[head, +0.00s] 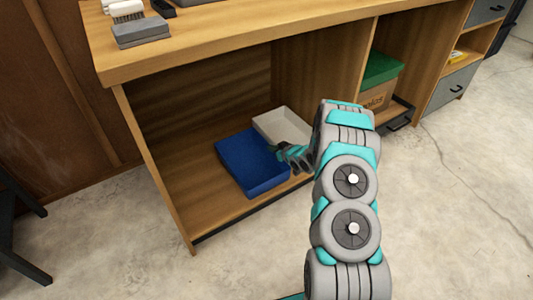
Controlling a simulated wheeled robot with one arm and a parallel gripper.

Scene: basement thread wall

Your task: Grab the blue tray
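The blue tray (247,162) lies on the bottom shelf inside the open left compartment of the wooden workbench. It is shallow and rectangular, with its front edge close to the front of the shelf. My arm reaches in from the lower right. My gripper (283,151) is at the right side of the blue tray, near its edge and close to a white tray. The fingers are small and dark here. I cannot tell whether they touch the blue tray or whether they are open or shut.
The white tray (281,126) sits just behind and right of the blue one. The bench top (230,43) overhangs the compartment. A box with a green lid (381,69) stands in the compartment to the right. A dark stool or chair (15,240) is at left. The concrete floor (120,255) in front is clear.

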